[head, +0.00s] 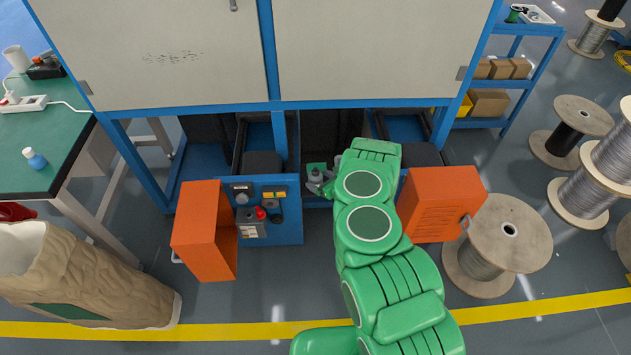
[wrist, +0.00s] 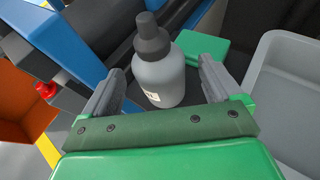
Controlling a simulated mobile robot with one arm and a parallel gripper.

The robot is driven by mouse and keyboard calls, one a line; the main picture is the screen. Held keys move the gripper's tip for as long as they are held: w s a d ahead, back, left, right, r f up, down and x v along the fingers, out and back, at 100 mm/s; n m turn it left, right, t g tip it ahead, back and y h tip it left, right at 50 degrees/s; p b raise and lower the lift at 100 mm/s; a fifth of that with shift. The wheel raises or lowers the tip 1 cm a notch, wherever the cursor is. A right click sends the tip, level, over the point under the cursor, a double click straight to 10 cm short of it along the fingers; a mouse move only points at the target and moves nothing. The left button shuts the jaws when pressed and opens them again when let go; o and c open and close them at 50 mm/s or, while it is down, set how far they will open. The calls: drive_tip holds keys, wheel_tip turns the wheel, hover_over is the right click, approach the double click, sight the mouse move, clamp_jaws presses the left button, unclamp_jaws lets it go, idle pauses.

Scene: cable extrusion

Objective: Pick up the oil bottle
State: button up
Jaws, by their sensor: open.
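A grey bottle with a dark cap and a small white label, which I take for the oil bottle (wrist: 160,82), stands in the wrist view. My gripper (wrist: 160,66) is open, with one finger on each side of the bottle. I cannot tell whether either finger touches it. In the head view my gripper (head: 318,181) reaches low into the opening under the machine's front panels. The bottle is too small and too covered there to make out clearly.
A blue panel with a red knob (head: 261,213) is beside my arm. A grey bin (wrist: 285,85) is close on the right in the wrist view. A wooden cable spool (head: 500,245) stands at right.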

sight(312, 174)
drive_tip(key=shift+x, duration=2.45)
drive_tip(key=shift+c, duration=0.2)
drive_tip(key=shift+r, duration=0.1)
drive_tip(key=c, duration=1.2)
drive_tip(key=shift+r, duration=0.8)
drive_tip(key=s+d+r, duration=0.2)
drive_tip(key=s+r, duration=0.9)
drive_tip(key=s, duration=0.3)
drive_tip(key=shift+r, duration=0.2)
